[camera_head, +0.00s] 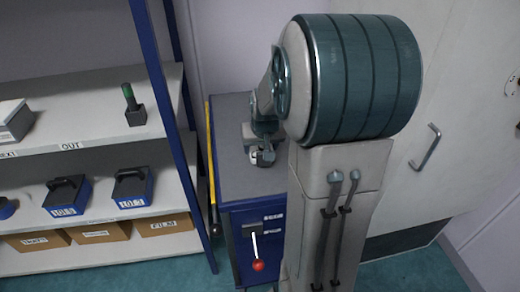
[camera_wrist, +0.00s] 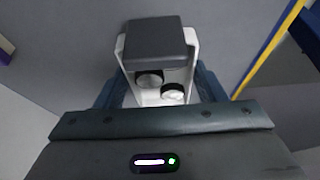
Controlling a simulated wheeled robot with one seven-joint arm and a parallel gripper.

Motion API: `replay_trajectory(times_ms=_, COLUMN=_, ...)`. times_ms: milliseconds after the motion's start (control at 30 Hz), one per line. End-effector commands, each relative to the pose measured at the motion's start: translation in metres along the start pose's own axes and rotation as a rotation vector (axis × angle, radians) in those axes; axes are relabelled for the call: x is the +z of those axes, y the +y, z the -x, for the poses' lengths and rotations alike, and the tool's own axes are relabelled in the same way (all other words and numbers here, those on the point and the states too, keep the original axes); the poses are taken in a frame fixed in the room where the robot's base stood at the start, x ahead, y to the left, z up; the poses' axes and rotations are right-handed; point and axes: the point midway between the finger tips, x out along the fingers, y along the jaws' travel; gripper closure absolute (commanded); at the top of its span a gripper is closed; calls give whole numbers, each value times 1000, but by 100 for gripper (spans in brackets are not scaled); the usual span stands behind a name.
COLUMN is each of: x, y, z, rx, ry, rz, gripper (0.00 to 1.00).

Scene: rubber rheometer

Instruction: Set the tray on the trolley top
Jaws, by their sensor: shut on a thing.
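The trolley (camera_head: 252,218) has a blue body and a grey top (camera_head: 238,182), and stands in the middle of the head view. My gripper (camera_head: 262,157) is over this top, low and partly hidden by my arm. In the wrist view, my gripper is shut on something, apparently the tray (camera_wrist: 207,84). Dull blue edges show on both sides, mostly hidden behind the gripper body. A dark grey block with white sides and two round ends shows between them. I cannot tell which of these parts are the tray's. Contact with the top cannot be judged.
A shelf rack (camera_head: 80,125) with a blue post stands close on the left. It holds labelled blue boxes with black handles (camera_head: 133,190), cardboard boxes (camera_head: 95,233) and a green-topped piece (camera_head: 132,105). A red-knobbed lever (camera_head: 257,263) is on the trolley front. The near left top is clear.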

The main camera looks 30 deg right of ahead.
Motion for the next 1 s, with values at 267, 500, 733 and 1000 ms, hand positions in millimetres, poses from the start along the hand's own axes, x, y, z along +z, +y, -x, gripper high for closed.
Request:
replay_trajectory(times_ms=267, x=6, y=0, z=-14, rx=0, ry=2, rz=1, gripper=63)
replay_trajectory(times_ms=500, x=8, y=0, z=-18, rx=0, ry=1, rz=1, gripper=63)
replay_trajectory(times_ms=733, x=7, y=0, z=-17, rx=0, ry=0, rz=1, gripper=15)
replay_trajectory(times_ms=1000, x=5, y=0, z=-12, rx=0, ry=1, rz=0, gripper=15)
